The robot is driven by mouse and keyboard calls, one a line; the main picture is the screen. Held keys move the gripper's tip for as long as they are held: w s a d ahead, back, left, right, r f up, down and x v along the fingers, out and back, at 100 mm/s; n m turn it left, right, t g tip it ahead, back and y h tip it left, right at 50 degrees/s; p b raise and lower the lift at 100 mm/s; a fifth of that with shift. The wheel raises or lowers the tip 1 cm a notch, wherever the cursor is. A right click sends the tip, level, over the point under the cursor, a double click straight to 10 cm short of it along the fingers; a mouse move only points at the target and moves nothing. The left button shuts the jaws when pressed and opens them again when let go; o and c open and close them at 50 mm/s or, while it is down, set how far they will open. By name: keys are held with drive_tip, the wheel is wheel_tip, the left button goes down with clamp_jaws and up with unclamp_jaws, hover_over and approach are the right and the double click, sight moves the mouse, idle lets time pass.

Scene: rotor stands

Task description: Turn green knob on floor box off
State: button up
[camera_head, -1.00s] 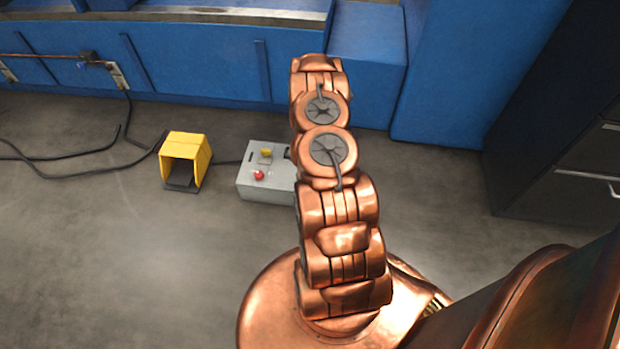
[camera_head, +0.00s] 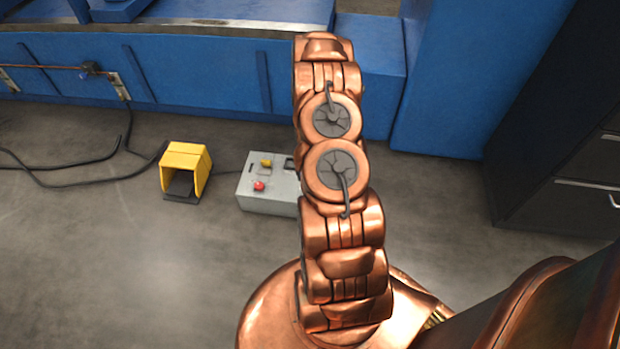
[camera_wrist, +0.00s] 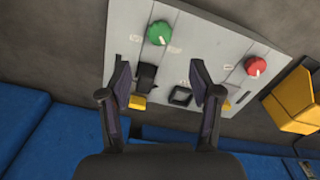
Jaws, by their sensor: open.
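The grey floor box (camera_head: 255,196) stands on the floor left of my arm in the head view, its right part hidden behind the arm. In the wrist view the box (camera_wrist: 215,45) fills the upper middle. Its green knob (camera_wrist: 159,33) is a round knob with a pale mark, at the upper left of the panel. A red knob (camera_wrist: 255,66) is at the right of the panel; it also shows in the head view (camera_head: 259,185). My gripper (camera_wrist: 160,78) is open in the wrist view, with nothing between its fingers. The green knob appears beyond the fingertips, apart from them.
The panel also bears a black switch (camera_wrist: 147,76), a black square frame (camera_wrist: 180,96) and yellow parts. A yellow pedal housing (camera_head: 186,170) stands left of the box, with black cables on the floor. A blue machine base (camera_head: 200,75) runs behind; a dark cabinet (camera_head: 560,130) is at right.

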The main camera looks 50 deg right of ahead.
drive_tip(key=shift+r, duration=0.85)
drive_tip(key=a+r+n+p, duration=0.1)
drive_tip(key=a+r+p, duration=0.35)
drive_tip(key=r, duration=0.75)
drive_tip(key=a+r+n+p, duration=0.1)
drive_tip(key=a+r+p, duration=0.4)
drive_tip(key=r, duration=0.8)
drive_tip(key=a+r+n+p, duration=0.1)
drive_tip(key=a+r+p, duration=0.3)
drive_tip(key=a+r, duration=0.55)
drive_tip(key=s+a+r+n+p, duration=0.1)
drive_tip(key=s+a+r+p, duration=0.2)
drive_tip(key=r, duration=0.5)
drive_tip(key=s+a+r+g+p, duration=0.1)
drive_tip(key=s+a+r+p, duration=0.25)
drive_tip(key=r, duration=0.45)
drive_tip(key=s+a+r+n+p, duration=0.1)
drive_tip(key=s+a+r+p, duration=0.2)
drive_tip(key=r, duration=0.5)
drive_tip(key=s+a+r+n+p, duration=0.1)
drive_tip(key=s+a+r+p, duration=0.1)
drive_tip(key=s+r, duration=0.4)
drive_tip(key=s+a+r+n+p, duration=0.1)
drive_tip(key=s+a+r+p, duration=0.1)
drive_tip(key=s+r+p, duration=0.3)
drive_tip(key=s+r, duration=0.1)
drive_tip(key=s, duration=0.2)
drive_tip(key=shift+s+g, duration=0.35)
drive_tip(key=shift+g, duration=0.05)
drive_tip(key=shift+f, duration=0.1)
